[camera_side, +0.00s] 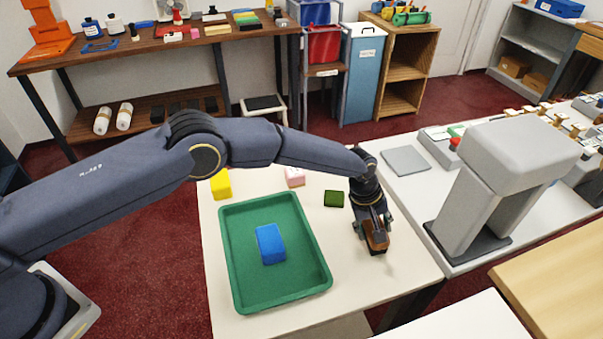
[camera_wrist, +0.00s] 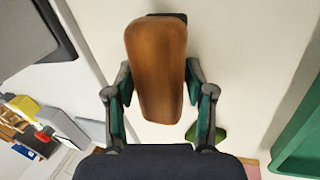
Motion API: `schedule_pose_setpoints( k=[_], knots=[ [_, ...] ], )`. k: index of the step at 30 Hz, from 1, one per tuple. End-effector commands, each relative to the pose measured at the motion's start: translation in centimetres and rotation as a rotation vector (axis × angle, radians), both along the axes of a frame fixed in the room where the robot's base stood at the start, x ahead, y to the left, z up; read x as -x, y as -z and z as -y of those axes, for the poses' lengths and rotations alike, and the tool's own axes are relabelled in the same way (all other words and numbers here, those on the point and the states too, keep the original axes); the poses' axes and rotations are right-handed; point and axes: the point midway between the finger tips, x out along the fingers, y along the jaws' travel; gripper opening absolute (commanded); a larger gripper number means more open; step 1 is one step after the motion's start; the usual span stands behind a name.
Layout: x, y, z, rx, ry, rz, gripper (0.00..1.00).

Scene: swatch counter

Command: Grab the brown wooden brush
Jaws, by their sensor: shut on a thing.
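The brown wooden brush (camera_side: 376,237) is at my gripper, over the right part of the white table. In the wrist view the brush (camera_wrist: 157,65) lies lengthwise between the fingers, with a dark part showing at its far end. My gripper (camera_wrist: 160,112) is shut on the brush, a finger at each side. In the side view my gripper (camera_side: 373,224) points down at the brush. I cannot tell whether the brush touches the table.
A green tray (camera_side: 235,280) holds a blue block (camera_side: 270,244). A grey machine (camera_side: 480,190) stands to the right on another counter.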

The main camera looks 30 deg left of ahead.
Motion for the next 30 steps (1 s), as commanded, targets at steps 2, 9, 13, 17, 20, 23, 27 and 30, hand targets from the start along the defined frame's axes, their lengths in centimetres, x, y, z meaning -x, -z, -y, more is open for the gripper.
schedule_pose_setpoints(
  k=[2, 9, 13, 17, 20, 23, 27, 30],
  knots=[
    [0.0, 0.1, -0.1, -0.003, 0.001, -0.002, 0.17],
    [0.0, 0.1, -0.1, -0.002, 0.001, -0.001, 0.09],
    [0.0, 0.0, -0.1, -0.002, 0.001, -0.001, 0.09],
    [0.0, -0.5, 0.0, -0.002, 0.001, 0.000, 0.09],
    [0.0, -1.6, 0.0, -0.001, 0.001, 0.001, 0.09],
    [0.0, -3.4, 0.0, 0.000, 0.000, 0.003, 0.09],
    [1.8, -5.7, -1.2, -0.002, 0.001, 0.000, 0.08],
    [3.5, -8.3, -2.2, 0.000, 0.001, 0.002, 0.08]
  ],
)
